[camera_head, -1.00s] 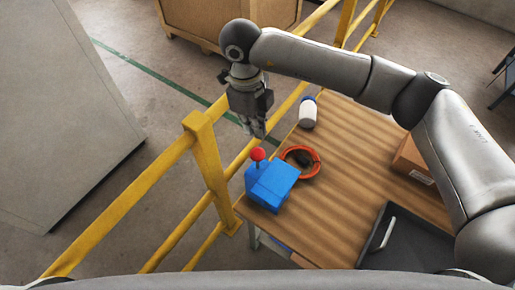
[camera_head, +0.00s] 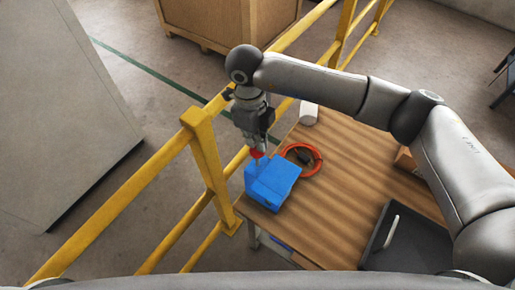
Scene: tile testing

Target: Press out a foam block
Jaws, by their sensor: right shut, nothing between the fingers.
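A blue press box (camera_head: 273,186) stands on the near left corner of the wooden table (camera_head: 335,205). Its red knob (camera_head: 256,154) sits on top at its far left side. My right gripper (camera_head: 259,150) is shut and points down at the red knob, with its fingertips at or just over it; the fingers partly cover the knob. I cannot tell for sure whether they touch. No separate foam block is visible. My left gripper is not in view.
An orange ring of cable (camera_head: 317,166) lies right behind the blue box. A white bottle (camera_head: 308,115) stands near the table's far left edge, partly covered by my arm. A dark tray (camera_head: 378,255) with a light handle is at the near right. Yellow railing (camera_head: 205,165) runs close along the left.

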